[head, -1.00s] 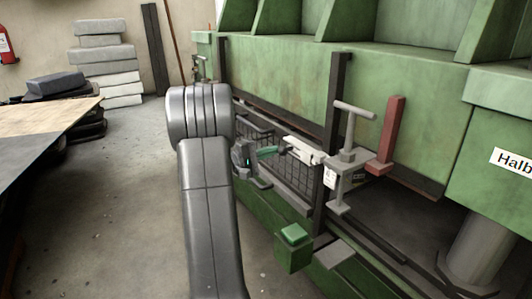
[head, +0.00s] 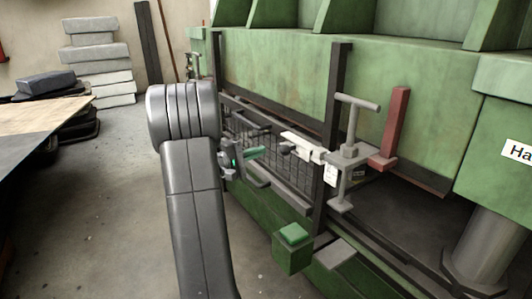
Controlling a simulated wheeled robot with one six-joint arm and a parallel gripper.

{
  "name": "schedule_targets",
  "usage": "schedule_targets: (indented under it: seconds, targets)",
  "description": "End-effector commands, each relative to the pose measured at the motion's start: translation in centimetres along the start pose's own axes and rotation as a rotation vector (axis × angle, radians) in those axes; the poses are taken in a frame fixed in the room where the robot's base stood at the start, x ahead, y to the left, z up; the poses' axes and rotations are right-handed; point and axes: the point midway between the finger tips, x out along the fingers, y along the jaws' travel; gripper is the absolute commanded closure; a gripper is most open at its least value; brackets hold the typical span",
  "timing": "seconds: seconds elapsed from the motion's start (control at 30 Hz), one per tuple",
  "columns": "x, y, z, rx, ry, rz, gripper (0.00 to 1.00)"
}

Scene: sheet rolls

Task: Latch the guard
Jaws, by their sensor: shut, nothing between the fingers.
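The guard (head: 297,176) is a dark mesh panel on the front of the green press, between two dark upright posts. A pale latch lever (head: 303,145) with a dark knob lies across its right end, reaching the right post (head: 334,110). I cannot tell whether the latch is engaged. My gripper (head: 261,152) is shut and empty in front of the mesh, left of the knob, with a small gap between them. My grey arm hides the guard's left part.
A grey T-handled clamp (head: 350,152) and a red upright bracket (head: 394,128) stand right of the post. A green button box (head: 293,249) juts out below. A table (head: 40,128) and stacked grey slabs (head: 97,53) are at left. The floor between is clear.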

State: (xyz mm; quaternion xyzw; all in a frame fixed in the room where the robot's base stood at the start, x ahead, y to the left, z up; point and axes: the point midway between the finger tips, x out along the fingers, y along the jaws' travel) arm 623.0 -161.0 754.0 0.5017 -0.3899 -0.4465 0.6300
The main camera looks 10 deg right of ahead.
Motion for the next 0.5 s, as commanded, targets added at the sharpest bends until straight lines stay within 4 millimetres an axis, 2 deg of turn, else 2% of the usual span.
schedule_targets:
  seconds: [0.03, 0.2, 0.4, 0.5]
  targets:
    - [-1.5, 0.6, 0.1, -0.001, 0.006, 0.002, 1.0]
    - [-5.0, 0.6, 0.0, 0.0, 0.006, 0.002, 1.0]
    - [-7.6, 0.4, 0.0, 0.0, 0.004, 0.001, 1.0]
    - [-8.2, 0.4, 0.1, 0.0, 0.002, 0.002, 1.0]
